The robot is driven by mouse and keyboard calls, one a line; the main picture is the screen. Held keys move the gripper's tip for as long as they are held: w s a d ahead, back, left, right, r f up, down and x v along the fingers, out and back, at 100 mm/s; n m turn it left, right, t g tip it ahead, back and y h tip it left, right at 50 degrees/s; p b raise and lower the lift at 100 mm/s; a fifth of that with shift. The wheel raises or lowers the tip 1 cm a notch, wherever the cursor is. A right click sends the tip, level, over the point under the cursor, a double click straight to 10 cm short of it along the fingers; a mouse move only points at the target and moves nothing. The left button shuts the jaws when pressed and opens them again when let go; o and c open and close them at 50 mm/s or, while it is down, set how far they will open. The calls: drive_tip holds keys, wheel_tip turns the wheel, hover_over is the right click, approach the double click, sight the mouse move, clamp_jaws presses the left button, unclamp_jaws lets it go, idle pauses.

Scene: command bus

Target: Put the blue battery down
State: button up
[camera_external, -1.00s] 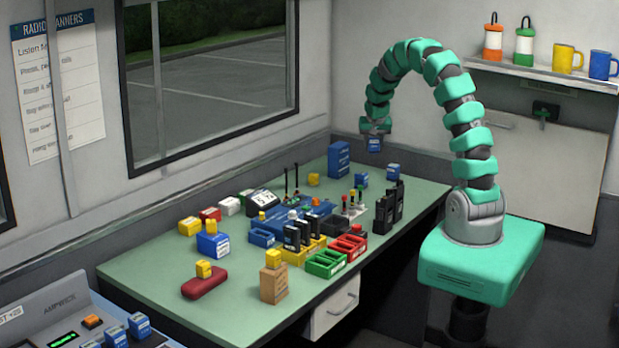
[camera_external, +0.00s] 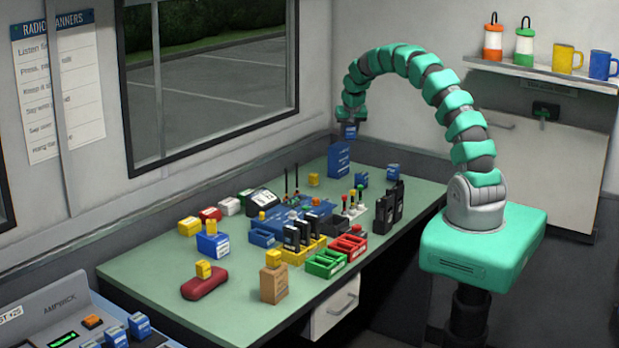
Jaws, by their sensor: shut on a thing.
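A blue battery (camera_external: 349,131) hangs below my gripper (camera_external: 348,124), which is shut on it. It is just above the top of a tall blue box (camera_external: 339,159) at the back of the green table (camera_external: 165,285). I cannot tell whether the battery touches the box. The fingertips are small and partly hidden. Other small blue blocks like it stand on the table right of the tall box, one (camera_external: 361,180) near it and one (camera_external: 393,172) at the right edge.
Charger trays in red (camera_external: 349,246), green (camera_external: 326,263) and blue (camera_external: 262,238) crowd the table's middle, with several black radios (camera_external: 389,207) at the right. A red case (camera_external: 204,287) and a cardboard-coloured box (camera_external: 273,282) are nearer. The table's front left is clear.

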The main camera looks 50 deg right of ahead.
drive_tip(key=p, duration=0.1)
hover_over(338, 143)
drive_tip(key=s+a, duration=0.1)
drive_tip(key=shift+a+f, duration=0.15)
drive_tip(key=shift+f, duration=0.25)
drive_tip(key=shift+f+p, duration=0.6)
drive_tip(key=shift+f, duration=1.15)
drive_tip(key=shift+f, duration=0.1)
drive_tip(key=o, duration=1.1)
drive_tip(key=shift+r, duration=0.2)
drive_tip(key=b+v, duration=0.2)
drive_tip(key=v, duration=1)
drive_tip(key=shift+f, duration=0.1)
